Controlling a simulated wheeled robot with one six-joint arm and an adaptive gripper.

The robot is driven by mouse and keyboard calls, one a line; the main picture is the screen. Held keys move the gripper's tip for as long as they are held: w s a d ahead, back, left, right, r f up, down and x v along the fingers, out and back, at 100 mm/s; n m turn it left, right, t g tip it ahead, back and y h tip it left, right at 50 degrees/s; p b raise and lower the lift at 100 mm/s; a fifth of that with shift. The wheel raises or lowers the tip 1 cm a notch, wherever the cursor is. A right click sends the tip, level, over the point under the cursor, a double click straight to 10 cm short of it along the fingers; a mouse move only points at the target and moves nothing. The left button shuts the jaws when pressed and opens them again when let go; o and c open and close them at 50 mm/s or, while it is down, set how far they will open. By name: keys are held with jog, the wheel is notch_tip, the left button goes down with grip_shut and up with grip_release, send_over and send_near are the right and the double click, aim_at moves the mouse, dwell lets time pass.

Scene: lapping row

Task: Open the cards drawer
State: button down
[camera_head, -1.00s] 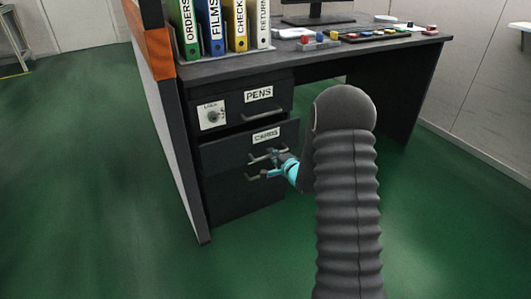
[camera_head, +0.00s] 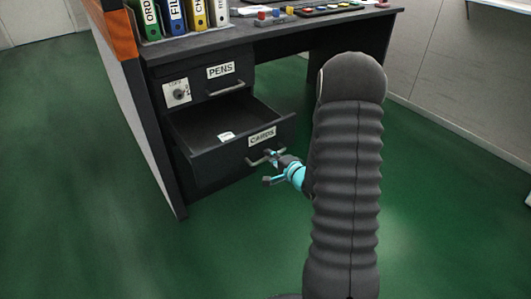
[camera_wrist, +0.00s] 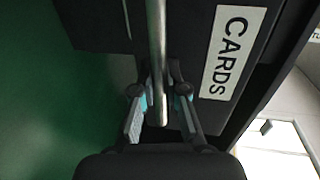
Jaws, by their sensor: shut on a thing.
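The cards drawer (camera_head: 222,160) is dark and stands well out of the desk's pedestal in the head view, with a white CARDS label on its front. A small white item (camera_head: 226,136) lies inside it. The wrist view shows the drawer front and its label (camera_wrist: 232,52) close up, turned on its side. My gripper (camera_head: 270,168) is shut on the drawer's metal bar handle (camera_wrist: 156,40), which runs between its two fingers in the wrist view.
Binders (camera_head: 172,15) and coloured blocks (camera_head: 268,17) stand on the desk top. An orange-edged panel (camera_head: 122,45) flanks the desk at left. Green floor in front is clear.

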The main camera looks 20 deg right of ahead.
jog(key=shift+s+d, duration=0.2)
jog(key=c, duration=1.2)
grip_release()
jog(key=shift+a, duration=0.1)
jog(key=shift+s, duration=0.1)
jog(key=v, duration=1.1)
jog(key=shift+s, duration=0.35)
